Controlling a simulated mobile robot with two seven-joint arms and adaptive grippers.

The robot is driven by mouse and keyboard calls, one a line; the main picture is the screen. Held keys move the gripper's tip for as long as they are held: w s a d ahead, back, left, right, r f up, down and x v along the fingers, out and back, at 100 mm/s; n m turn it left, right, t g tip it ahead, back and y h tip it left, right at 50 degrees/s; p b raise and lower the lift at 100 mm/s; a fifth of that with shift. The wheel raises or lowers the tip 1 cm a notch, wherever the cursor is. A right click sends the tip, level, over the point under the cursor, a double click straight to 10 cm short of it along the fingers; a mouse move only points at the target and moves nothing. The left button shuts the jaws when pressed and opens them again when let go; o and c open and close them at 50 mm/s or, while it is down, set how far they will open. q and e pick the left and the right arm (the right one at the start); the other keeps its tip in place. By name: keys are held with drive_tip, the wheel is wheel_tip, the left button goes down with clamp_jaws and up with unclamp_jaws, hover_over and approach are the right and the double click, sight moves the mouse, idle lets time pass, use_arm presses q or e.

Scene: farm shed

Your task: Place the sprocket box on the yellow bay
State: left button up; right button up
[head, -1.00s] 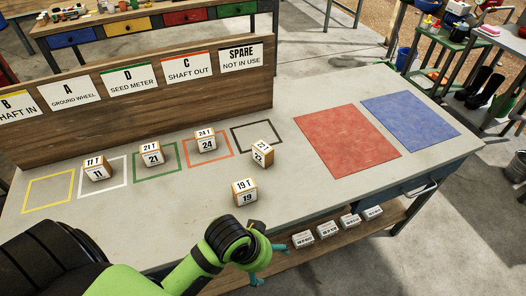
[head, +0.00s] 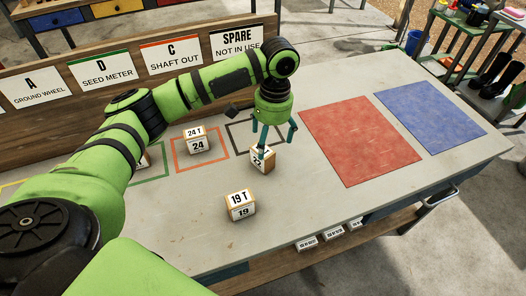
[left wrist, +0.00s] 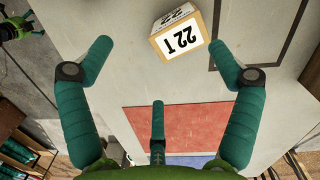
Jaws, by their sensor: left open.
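The sprocket box marked 22 T (head: 263,160) stands turned askew on the bench, in front of the black-outlined spare bay (head: 240,128). My left gripper (head: 275,148) is above it, open, its fingers pointing down; one finger overlaps the box's label. In the left wrist view the box (left wrist: 178,32) lies beyond the spread fingertips (left wrist: 162,60), with nothing between the fingers. Contact cannot be told. A second box, 19 T (head: 240,205), stands nearer the front edge. Only a sliver of the yellow bay (head: 10,184) shows at the left edge; my left arm hides the rest. My right gripper is not in view.
Box 24 T (head: 197,140) stands in the orange bay (head: 178,163). Another box is mostly hidden behind my arm at the green bay (head: 152,178). The labelled backboard (head: 205,80) runs behind the bays. Red (head: 360,145) and blue (head: 430,115) mats lie bare at right.

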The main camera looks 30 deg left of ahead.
sight(265, 165)
use_arm(q)
drive_tip(key=a+f+b, duration=0.1)
drive_tip(key=w+f+b, duration=0.1)
drive_tip(key=f, duration=0.1)
drive_tip(key=shift+a, duration=0.35)
drive_tip(key=shift+w+f+n+b, duration=0.1)
drive_tip(key=shift+n+b, duration=0.2)
drive_tip(key=shift+b, duration=0.05)
drive_tip(key=shift+s+f, duration=0.2)
drive_tip(key=shift+f, duration=0.2)
drive_tip(key=f, duration=0.1)
drive_tip(key=f+p, duration=0.1)
drive_tip(key=f, duration=0.2)
drive_tip(key=shift+s+a+f+p, duration=0.15)
drive_tip(key=shift+a+f+p, duration=0.15)
drive_tip(key=shift+f, duration=0.6)
drive_tip(key=c, duration=1.6)
drive_tip(key=shift+s, duration=0.1)
drive_tip(key=shift+c, duration=0.8)
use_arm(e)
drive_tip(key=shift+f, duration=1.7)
